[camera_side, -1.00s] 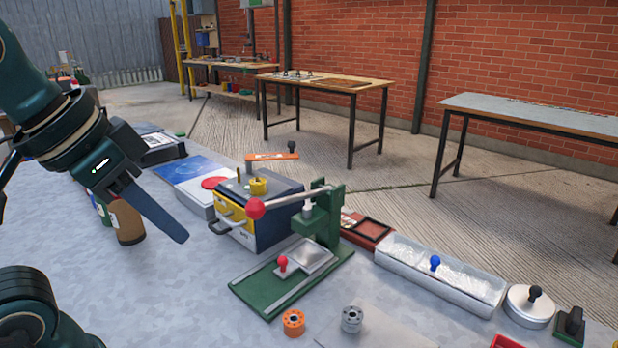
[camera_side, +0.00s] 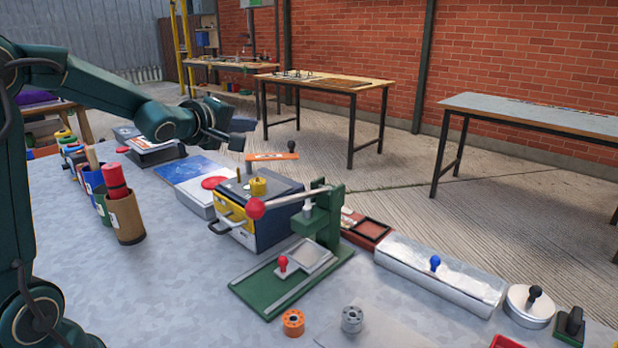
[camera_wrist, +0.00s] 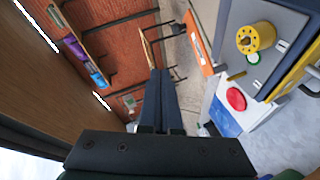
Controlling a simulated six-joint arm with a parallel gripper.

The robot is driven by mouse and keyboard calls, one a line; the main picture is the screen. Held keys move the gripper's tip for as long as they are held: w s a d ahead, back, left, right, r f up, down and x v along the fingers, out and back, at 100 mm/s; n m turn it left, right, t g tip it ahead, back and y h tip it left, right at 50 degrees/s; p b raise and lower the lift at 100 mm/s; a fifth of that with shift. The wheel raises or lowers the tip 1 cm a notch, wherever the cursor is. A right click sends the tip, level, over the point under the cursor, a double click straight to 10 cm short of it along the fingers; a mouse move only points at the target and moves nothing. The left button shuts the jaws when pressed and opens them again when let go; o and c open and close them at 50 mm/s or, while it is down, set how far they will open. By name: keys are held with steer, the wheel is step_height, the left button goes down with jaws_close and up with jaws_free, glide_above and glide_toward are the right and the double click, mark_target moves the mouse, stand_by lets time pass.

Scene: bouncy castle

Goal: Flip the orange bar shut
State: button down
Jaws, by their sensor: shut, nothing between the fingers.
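The orange bar (camera_side: 272,157) stands out above the back left of a dark blue and grey box (camera_side: 275,220), with a black knob (camera_side: 291,146) at its right end. In the wrist view the orange bar (camera_wrist: 198,42) shows right of my fingers, beside the box top. A yellow spool-like cylinder (camera_side: 258,187) and a small brass pin (camera_side: 239,174) are on the box top. My gripper (camera_side: 243,134) is shut and empty, above and left of the bar, apart from it. In the wrist view my gripper (camera_wrist: 162,75) points away from the camera.
A green press (camera_side: 318,225) with a red-knobbed lever (camera_side: 256,208) stands right of the box. A blue and white block with a red disc (camera_side: 214,182) lies left of it. Pots of tools (camera_side: 122,210) stand further left. The table's front left is clear.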

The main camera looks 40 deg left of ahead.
mark_target(272, 159)
steer(key=f+n, duration=0.1)
steer(key=f, duration=0.1)
steer(key=w+a+f+n+t+h, duration=0.1)
steer(key=f, duration=0.2)
steer(key=w+f+n+t+h, duration=0.1)
steer(key=f, duration=0.1)
steer(key=shift+w+a+f+n, duration=0.15)
steer(key=shift+a+n, duration=0.2)
steer(key=shift+n, duration=0.05)
steer(key=shift+x, duration=5)
steer(key=shift+d, duration=0.1)
